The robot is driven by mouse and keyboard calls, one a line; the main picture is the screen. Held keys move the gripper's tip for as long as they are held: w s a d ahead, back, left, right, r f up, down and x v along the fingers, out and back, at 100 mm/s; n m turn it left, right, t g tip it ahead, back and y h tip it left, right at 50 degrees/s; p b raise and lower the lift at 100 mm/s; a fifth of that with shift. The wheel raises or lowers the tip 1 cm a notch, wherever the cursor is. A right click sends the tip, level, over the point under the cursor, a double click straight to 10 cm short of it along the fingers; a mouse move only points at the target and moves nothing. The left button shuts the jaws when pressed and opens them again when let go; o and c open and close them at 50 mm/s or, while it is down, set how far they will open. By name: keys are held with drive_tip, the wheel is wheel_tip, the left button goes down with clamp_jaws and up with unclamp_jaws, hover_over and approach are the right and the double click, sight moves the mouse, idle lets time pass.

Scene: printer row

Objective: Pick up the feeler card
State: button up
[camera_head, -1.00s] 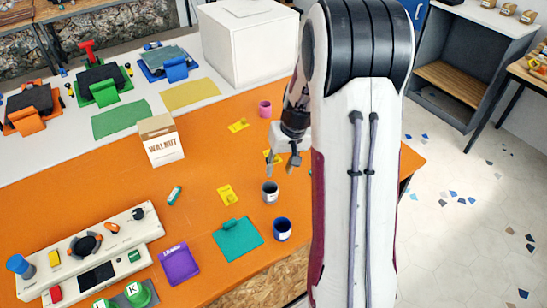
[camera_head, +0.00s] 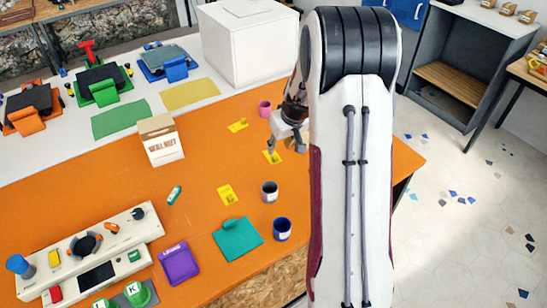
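No item is readably marked as the feeler card. Flat candidates on the orange table (camera_head: 190,215) are a teal card with a raised tab (camera_head: 238,241), a purple card with small print (camera_head: 180,263), and three small yellow pieces: a back one (camera_head: 237,125), a middle one (camera_head: 272,157) and a front one (camera_head: 227,194). My gripper (camera_head: 286,148) hangs above the table, beside the middle yellow piece in the picture. Its fingers are spread, with nothing seen between them. My arm hides the table's right part.
A grey cup (camera_head: 270,191), a blue cup (camera_head: 282,229) and a pink cup (camera_head: 264,108) stand near my arm. A box marked WALNUT (camera_head: 161,141) stands further left. A control panel (camera_head: 95,255) fills the front left. A white box (camera_head: 249,45) stands behind.

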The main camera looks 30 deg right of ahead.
sight(275, 156)
drive_tip(key=shift+f, duration=0.1)
drive_tip(key=shift+x, duration=1.2)
drive_tip(key=shift+x, duration=2.6)
drive_tip(key=shift+c, duration=0.4)
drive_tip(key=c, duration=0.8)
